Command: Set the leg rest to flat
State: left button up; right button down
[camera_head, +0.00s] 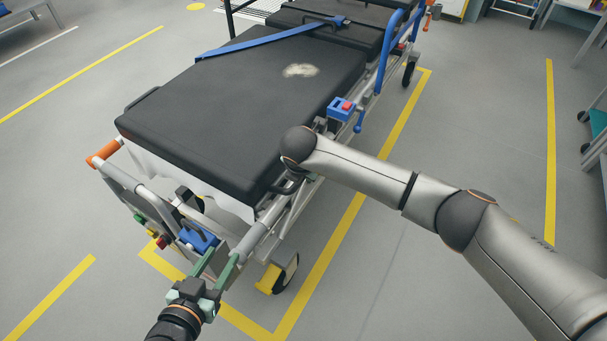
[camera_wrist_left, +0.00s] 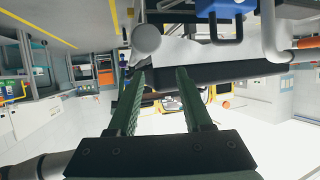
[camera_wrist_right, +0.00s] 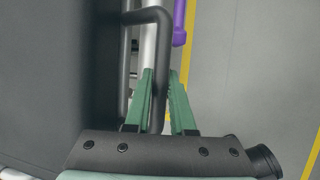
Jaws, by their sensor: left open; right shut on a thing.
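The leg rest (camera_head: 225,125) is the black padded near section of the stretcher, with a white panel (camera_head: 215,190) under its foot end. I cannot tell its exact tilt. My right gripper (camera_wrist_right: 162,95) is shut on a black handle (camera_wrist_right: 158,40) beside the pad's right edge; it also shows in the head view (camera_head: 287,187). My right forearm hides most of that gripper in the head view. My left gripper (camera_head: 222,262) is open and empty near the frame's foot end; its two green fingers show apart in the left wrist view (camera_wrist_left: 160,75).
A blue box with a red button (camera_head: 342,108) and blue lever sit on the right side rail. A purple lever (camera_wrist_right: 179,25) is near the right gripper. An orange grip (camera_head: 103,153) and a wheel (camera_head: 287,272) are at the foot end.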

jog(key=shift+d+f, duration=0.15)
jog(key=shift+f, duration=0.2)
jog(key=shift+s+f, duration=0.1)
jog(key=c, duration=1)
grip_release()
jog(key=shift+f, duration=0.2)
jog(key=shift+o, duration=1.2)
jog(key=shift+r, duration=0.15)
jog(key=shift+r, duration=0.15)
